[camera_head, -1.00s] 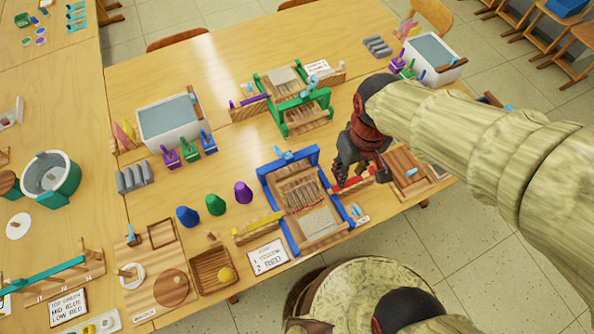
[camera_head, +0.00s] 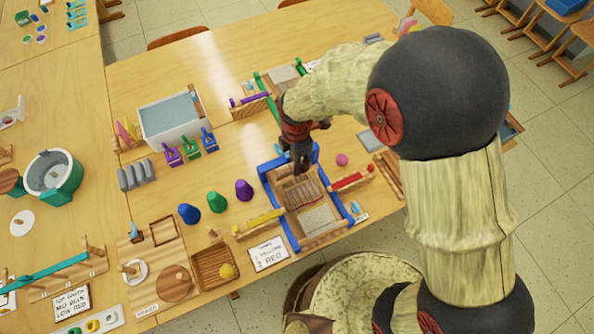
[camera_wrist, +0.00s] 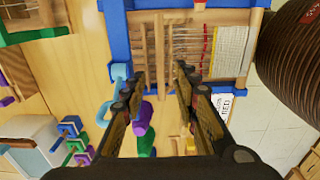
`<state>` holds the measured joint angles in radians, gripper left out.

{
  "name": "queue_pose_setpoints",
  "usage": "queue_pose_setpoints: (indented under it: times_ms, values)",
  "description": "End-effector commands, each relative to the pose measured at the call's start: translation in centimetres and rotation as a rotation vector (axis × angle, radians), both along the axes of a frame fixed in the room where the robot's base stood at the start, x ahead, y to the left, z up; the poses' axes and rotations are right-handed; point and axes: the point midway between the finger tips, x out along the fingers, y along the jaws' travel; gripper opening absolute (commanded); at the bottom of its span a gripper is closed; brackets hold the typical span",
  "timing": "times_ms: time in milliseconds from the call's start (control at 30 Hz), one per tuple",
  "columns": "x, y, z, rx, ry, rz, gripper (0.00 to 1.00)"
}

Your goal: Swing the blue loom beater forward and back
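The blue loom (camera_head: 268,188) stands near the table's front edge, with light threads and a red woven line in its frame. In the wrist view, the loom (camera_wrist: 115,30) fills the upper middle. A light-blue curved piece (camera_wrist: 121,74) sits at its end, beside my left finger; whether they touch cannot be told. My gripper (camera_head: 300,168) is over the far end of the loom, covering part of its top bar. In the wrist view, my gripper (camera_wrist: 161,72) is open, with a clear gap between its fingers and nothing seen held.
A red shuttle (camera_head: 352,178) lies right of the loom and a yellow one (camera_head: 258,222) left. Purple (camera_head: 244,190), green (camera_head: 217,202) and blue cones (camera_head: 189,214) stand farther left. The green loom (camera_head: 265,84) is behind, partly hidden by my arm. A card (camera_head: 268,254) lies in front.

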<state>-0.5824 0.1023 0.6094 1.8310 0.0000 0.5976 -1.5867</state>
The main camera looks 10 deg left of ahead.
Motion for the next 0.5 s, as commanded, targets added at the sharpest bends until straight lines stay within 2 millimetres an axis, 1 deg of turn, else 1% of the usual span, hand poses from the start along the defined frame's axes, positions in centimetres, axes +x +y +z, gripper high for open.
queue_pose_setpoints:
  times_ms: [33,100,300,400,500]
  values:
    - [-0.1,-0.1,-0.9,-0.002,0.002,-0.001,0.3]
    - [-0.1,-0.1,-2.1,-0.003,0.004,-0.002,0.3]
    - [-0.1,-0.1,-5.0,-0.002,0.003,-0.003,0.3]
    - [-0.1,-0.1,-6.0,-0.002,0.002,-0.003,0.3]
    - [-0.1,-0.1,-6.6,-0.001,0.002,-0.004,0.3]
